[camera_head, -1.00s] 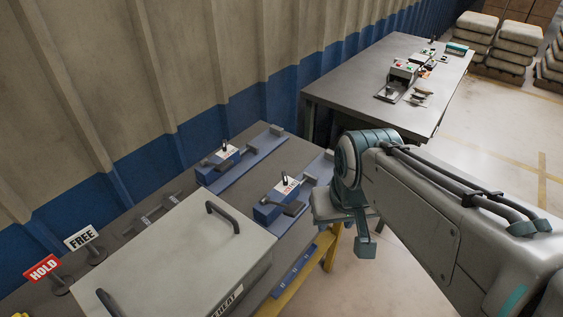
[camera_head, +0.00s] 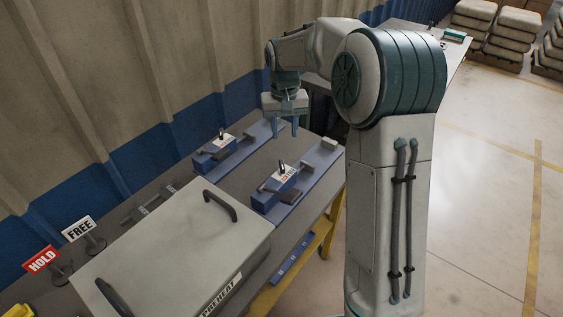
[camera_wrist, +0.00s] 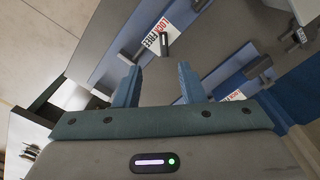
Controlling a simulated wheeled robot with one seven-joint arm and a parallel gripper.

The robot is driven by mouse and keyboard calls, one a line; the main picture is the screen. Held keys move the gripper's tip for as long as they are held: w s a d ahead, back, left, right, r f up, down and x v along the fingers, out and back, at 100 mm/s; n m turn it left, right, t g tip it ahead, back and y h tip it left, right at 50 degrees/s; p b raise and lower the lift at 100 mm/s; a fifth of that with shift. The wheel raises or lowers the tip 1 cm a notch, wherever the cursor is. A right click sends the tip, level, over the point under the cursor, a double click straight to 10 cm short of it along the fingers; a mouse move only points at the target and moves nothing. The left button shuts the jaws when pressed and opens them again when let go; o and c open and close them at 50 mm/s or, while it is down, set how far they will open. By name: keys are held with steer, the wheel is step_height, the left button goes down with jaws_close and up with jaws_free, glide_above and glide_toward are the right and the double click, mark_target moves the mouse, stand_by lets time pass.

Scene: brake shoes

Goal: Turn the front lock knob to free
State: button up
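The front lock knob (camera_head: 282,167) is a small black lever on the blue front fixture (camera_head: 264,198). In the wrist view, the knob (camera_wrist: 164,44) stands beside a white-and-red LOCK/FREE label (camera_wrist: 178,18); I cannot tell which word it is set to. My gripper (camera_head: 283,132) points down above the bench, above and behind the front fixture in the head view. It is open and empty. In the wrist view, the front knob lies just beyond and between the fingertips (camera_wrist: 157,66), apart from them.
A similar back fixture (camera_head: 212,158) with its own knob (camera_wrist: 258,68) stands nearer the wall. A grey box with handles (camera_head: 180,255) covers the bench's near part. Another table (camera_head: 405,32) is beyond.

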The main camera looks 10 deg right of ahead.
mark_target(282, 164)
steer(key=f, duration=0.5)
steer(key=w+f+p, duration=0.1)
steer(key=f, duration=0.4)
steer(key=w+f+p, duration=0.1)
steer(key=f, duration=0.4)
steer(key=shift+w+a+f, duration=0.1)
steer(key=shift+a+f, duration=0.1)
steer(key=shift+f, duration=0.1)
jaws_close()
